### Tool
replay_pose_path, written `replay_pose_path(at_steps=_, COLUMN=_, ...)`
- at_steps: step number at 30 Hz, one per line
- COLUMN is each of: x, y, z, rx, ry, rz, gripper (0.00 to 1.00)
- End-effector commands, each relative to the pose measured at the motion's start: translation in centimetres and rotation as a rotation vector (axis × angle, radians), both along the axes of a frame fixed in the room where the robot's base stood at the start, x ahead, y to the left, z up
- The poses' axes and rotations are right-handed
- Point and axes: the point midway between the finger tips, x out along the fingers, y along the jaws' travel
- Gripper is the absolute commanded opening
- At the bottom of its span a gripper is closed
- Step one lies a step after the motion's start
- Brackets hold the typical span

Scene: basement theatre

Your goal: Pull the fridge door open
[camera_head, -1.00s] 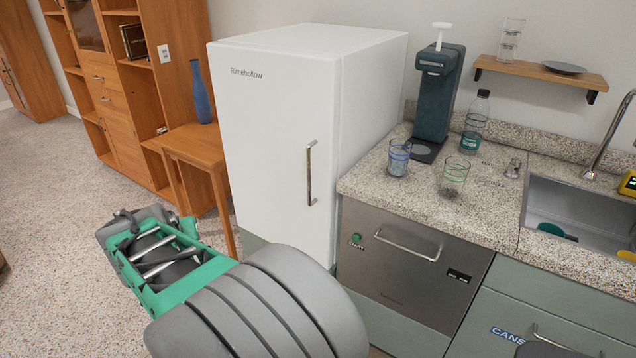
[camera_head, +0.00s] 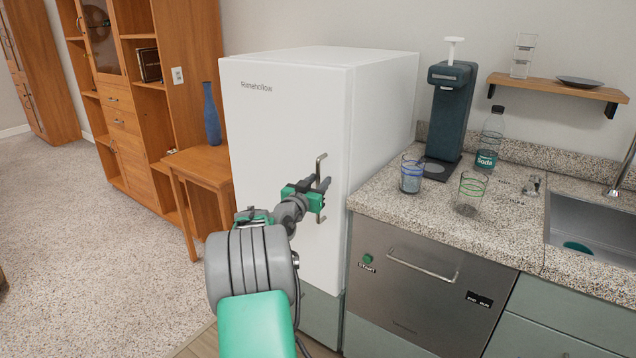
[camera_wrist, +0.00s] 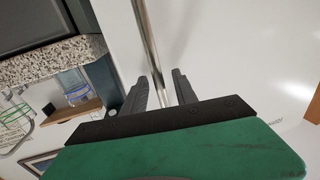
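The white fridge (camera_head: 285,130) stands between the wooden side table and the counter, and its door is shut. Its vertical metal bar handle (camera_head: 320,165) is on the right side of the door front. My gripper (camera_head: 324,184) is at the handle. In the wrist view, the handle (camera_wrist: 147,40) runs down between the two dark fingers of my gripper (camera_wrist: 164,85). The fingers are apart, with a gap visible on each side of the bar. The middle of the handle is partly hidden by my gripper in the head view.
The counter (camera_head: 430,205) adjoins the fridge on the right, with glasses (camera_head: 411,174), a soda bottle (camera_head: 489,140) and a dispenser (camera_head: 447,110). A wooden side table (camera_head: 195,165) with a blue vase (camera_head: 212,115) stands close on the left. The floor (camera_head: 90,240) in front-left is clear.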

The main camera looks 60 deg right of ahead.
Motion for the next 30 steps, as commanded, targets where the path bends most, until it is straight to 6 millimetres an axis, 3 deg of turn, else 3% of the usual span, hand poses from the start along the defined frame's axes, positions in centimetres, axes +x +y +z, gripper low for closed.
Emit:
replay_pose_path(at_steps=5, x=0.01, y=0.03, z=-0.02, rx=0.001, ry=0.0, rz=0.0, gripper=0.33)
replay_pose_path(at_steps=17, x=0.01, y=0.06, z=-0.04, rx=0.001, ry=0.001, rz=0.0, gripper=0.01)
replay_pose_path(at_steps=30, x=0.01, y=0.07, z=-0.05, rx=0.001, ry=0.001, rz=0.0, gripper=0.0)
